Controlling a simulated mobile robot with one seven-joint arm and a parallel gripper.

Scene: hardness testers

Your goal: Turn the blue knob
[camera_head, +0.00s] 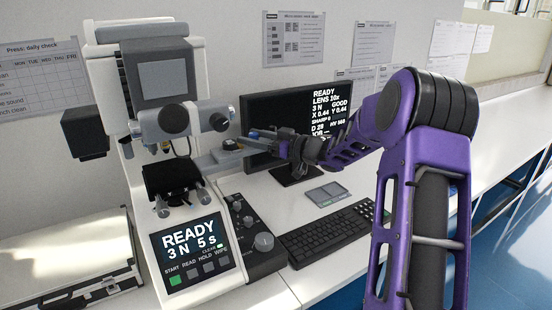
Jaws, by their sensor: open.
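The hardness tester (165,75) is a white and grey machine with a lit READY panel, standing at the left of the bench. My gripper (254,138) reaches in from the right, pointing left toward the tester's side, in front of the monitor. It is open and small in the picture. A little blue shows at its fingertips, but I cannot tell whether this is the blue knob or part of my gripper.
A black control box (250,232) with several dark knobs and a larger grey knob (264,242) stands right of the panel. A keyboard (325,233), a grey pad (327,194) and a monitor (323,103) are on the bench. A case (75,275) lies at the left.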

